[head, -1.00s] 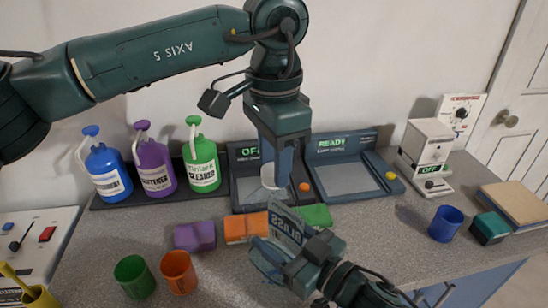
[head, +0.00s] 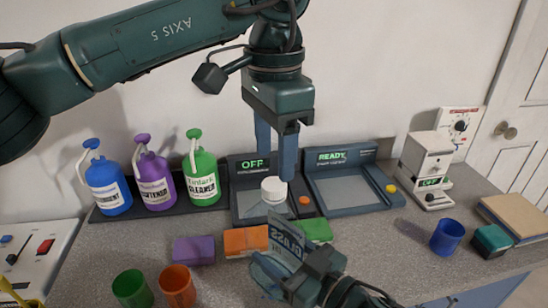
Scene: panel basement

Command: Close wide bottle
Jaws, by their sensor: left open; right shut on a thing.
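A wide white bottle (head: 272,207) stands upright on the dark station marked OFF. A white round top (head: 273,187), which looks like a lid, sits on it; I cannot tell how tight it is. My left gripper (head: 275,166) is open, pointing down just above and around the top, its fingers apart. My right gripper (head: 282,272) is low at the front centre, shut on a blue-grey thing (head: 288,243) with upside-down lettering. Part of that thing is hidden by the gripper.
A READY station (head: 350,190) is to the right. Purple, orange and green sponges (head: 194,250) lie in front. Green and orange cups (head: 177,287) stand front left, a blue cup (head: 447,237) right.

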